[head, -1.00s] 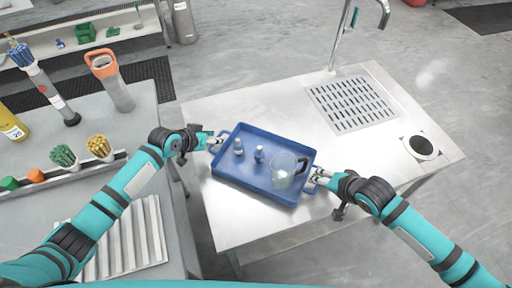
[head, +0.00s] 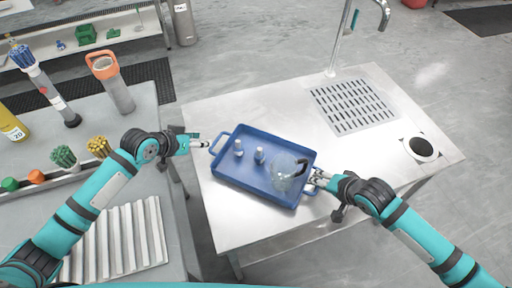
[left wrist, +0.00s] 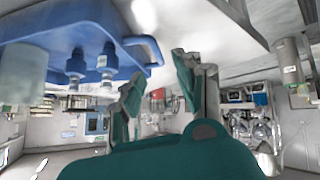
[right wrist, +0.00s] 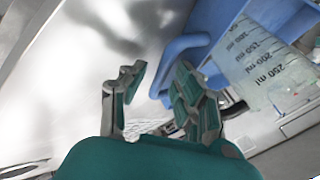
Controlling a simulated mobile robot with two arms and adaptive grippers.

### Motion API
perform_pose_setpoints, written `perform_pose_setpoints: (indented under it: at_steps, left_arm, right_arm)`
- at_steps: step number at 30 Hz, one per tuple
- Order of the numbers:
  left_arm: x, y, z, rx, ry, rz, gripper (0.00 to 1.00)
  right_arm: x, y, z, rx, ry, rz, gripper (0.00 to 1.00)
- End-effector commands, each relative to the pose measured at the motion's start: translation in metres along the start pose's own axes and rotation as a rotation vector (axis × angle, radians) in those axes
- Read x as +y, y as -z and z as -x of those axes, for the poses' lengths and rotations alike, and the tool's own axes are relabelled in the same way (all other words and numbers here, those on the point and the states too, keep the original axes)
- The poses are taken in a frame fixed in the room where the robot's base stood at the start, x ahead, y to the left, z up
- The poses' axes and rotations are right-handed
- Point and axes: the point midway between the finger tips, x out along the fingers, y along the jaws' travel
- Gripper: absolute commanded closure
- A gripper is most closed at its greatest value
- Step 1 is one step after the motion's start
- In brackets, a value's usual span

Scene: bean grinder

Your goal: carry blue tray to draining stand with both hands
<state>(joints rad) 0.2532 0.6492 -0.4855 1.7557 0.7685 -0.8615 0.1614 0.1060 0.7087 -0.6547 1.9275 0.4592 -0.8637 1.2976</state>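The blue tray (head: 232,176) sits on the steel table, a handle at each end. It holds two small bottles (head: 259,155) and a clear beaker (head: 284,172) with a dark handle; its graduation marks show in the right wrist view (right wrist: 262,65). My left gripper (head: 207,144) is open, just left of the tray's left handle (head: 219,143) and apart from it. In the left wrist view this handle (left wrist: 148,46) is outside the fingers. My right gripper (head: 317,178) is open at the right handle, which shows by its fingers in the right wrist view (right wrist: 180,47).
The steel table (head: 250,110) has a slotted drain grate (head: 352,105), a faucet (head: 342,40) and a round hole (head: 421,147). Its surface is bare between tray and grate. A side table at left holds a ribbed white rack (head: 120,240), an orange-topped container (head: 112,85) and brushes.

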Motion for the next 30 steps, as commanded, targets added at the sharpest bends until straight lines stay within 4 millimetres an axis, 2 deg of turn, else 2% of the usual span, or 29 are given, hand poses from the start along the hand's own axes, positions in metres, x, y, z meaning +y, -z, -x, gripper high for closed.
perform_pose_setpoints:
  at_steps: [5,12,18,24,30]
  left_arm:
    - [0.000,0.000,0.002,0.000,0.000,0.001,0.66]
    - [0.000,0.000,0.001,0.000,0.000,0.000,0.66]
    - [0.000,0.000,0.001,0.000,0.000,0.000,0.66]
    - [0.000,0.000,0.001,0.000,0.000,0.000,0.66]
    - [0.000,0.000,0.001,0.000,0.000,0.000,0.66]
  right_arm:
    - [0.001,0.000,0.020,0.001,-0.001,0.002,0.68]
    - [0.002,0.000,0.072,0.001,-0.002,0.003,0.68]
    - [0.002,0.000,0.105,0.000,-0.002,0.001,0.68]
    - [0.001,0.000,0.118,0.000,-0.001,0.000,0.68]
    - [0.001,0.001,0.119,0.000,-0.001,0.000,0.68]
